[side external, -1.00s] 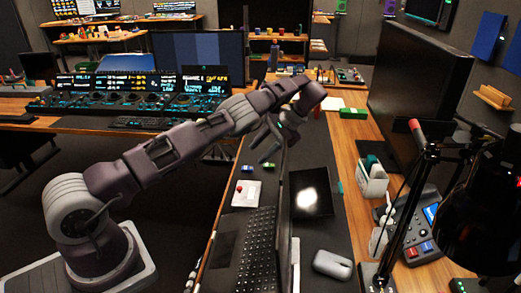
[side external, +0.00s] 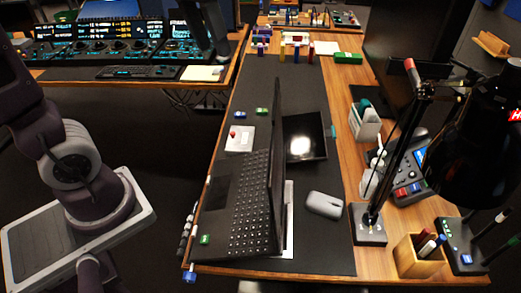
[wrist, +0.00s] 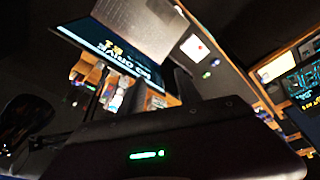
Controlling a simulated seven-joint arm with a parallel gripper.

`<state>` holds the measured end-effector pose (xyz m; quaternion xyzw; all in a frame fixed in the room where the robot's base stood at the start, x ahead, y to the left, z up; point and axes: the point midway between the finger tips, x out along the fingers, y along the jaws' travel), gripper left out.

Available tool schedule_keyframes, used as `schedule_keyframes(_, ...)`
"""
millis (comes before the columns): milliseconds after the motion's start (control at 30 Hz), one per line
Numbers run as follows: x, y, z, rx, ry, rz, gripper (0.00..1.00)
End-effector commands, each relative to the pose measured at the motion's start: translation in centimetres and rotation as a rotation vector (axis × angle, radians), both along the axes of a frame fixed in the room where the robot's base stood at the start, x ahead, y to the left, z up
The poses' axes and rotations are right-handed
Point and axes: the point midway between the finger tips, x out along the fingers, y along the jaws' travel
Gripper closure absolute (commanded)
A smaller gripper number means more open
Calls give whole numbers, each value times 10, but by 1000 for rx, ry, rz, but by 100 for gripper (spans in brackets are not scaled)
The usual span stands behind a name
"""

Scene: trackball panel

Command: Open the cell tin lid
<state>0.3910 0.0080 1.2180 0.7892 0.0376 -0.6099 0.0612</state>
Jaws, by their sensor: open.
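I cannot pick out the cell tin or its lid with certainty in either view. A white panel with a red ball (side external: 239,138) lies left of the laptop in the side view; it also shows in the wrist view (wrist: 196,47). Two small blocks lie behind it, one blue (side external: 240,115) and one green (side external: 262,111). My gripper (wrist: 197,82) shows in the wrist view as two dark fingers standing apart, with nothing seen between them. It is tilted, with the laptop and white panel beyond it. I cannot make it out in the side view.
An open laptop (side external: 250,200) stands on the dark desk mat (side external: 300,92), its screen upright. A mouse (side external: 324,204), a black tablet (side external: 304,136), a lamp base (side external: 368,224) and a wooden pen box (side external: 418,258) lie to the right.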

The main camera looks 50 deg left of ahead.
Motion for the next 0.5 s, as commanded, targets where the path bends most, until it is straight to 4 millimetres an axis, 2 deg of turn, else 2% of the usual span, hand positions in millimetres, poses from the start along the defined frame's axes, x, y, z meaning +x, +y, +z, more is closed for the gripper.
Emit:
schedule_keyframes(33,-32,-16,-2,-1,-53,-31,59)
schedule_keyframes(100,-71,-34,-15,12,-119,-68,59)
schedule_keyframes(200,-109,-48,-37,40,-189,-105,59)
schedule_keyframes(300,-129,-53,-53,61,-227,-124,59)
schedule_keyframes(400,-126,-53,-56,58,-225,-96,59)
schedule_keyframes(467,-107,-48,-52,38,-197,-25,59)
schedule_keyframes(500,-87,-42,-50,17,-169,50,59)
